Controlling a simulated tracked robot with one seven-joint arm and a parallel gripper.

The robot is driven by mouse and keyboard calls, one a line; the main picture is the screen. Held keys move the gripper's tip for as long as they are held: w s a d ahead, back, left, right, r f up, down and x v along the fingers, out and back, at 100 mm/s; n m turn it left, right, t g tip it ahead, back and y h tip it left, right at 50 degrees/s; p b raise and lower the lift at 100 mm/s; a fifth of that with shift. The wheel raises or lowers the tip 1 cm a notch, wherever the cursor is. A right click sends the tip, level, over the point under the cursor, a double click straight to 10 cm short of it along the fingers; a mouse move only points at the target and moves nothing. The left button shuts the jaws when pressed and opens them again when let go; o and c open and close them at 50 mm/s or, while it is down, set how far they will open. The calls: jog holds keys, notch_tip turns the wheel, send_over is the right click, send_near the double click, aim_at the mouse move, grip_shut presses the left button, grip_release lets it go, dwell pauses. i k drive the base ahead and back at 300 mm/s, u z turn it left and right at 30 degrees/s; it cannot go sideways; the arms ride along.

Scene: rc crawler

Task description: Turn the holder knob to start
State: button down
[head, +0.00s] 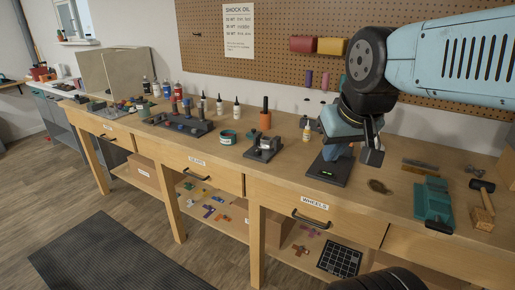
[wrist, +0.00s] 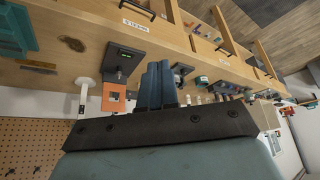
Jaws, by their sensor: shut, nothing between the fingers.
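My gripper (head: 334,152) is above the bench in the head view, in front of a dark-based device (head: 328,174) with a small green light. Its blue fingers are together and empty in the wrist view (wrist: 157,86). In that view the dark base (wrist: 126,58) shows beside the fingers, with a small round part and an orange block near it. My gripper hides much of this device in the head view. A second dark-based holder (head: 263,148) with metal parts stands to the left. I cannot tell which one carries the holder knob, or its setting.
The wooden bench (head: 375,205) has a green vise (head: 433,200) and a mallet (head: 482,186) at right. A pegboard (head: 270,65) rises behind. Bare bench lies along the front edge.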

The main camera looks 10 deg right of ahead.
aim_at(258, 151)
jog(key=z, duration=0.5)
jog(key=k, duration=1.2)
jog(key=z, duration=0.5)
jog(key=i, duration=1.35)
jog(key=u, duration=0.95)
jog(key=i, duration=0.6)
jog(key=u, duration=0.3)
jog(key=k, duration=0.5)
jog(key=u, duration=0.25)
jog(key=i, duration=0.5)
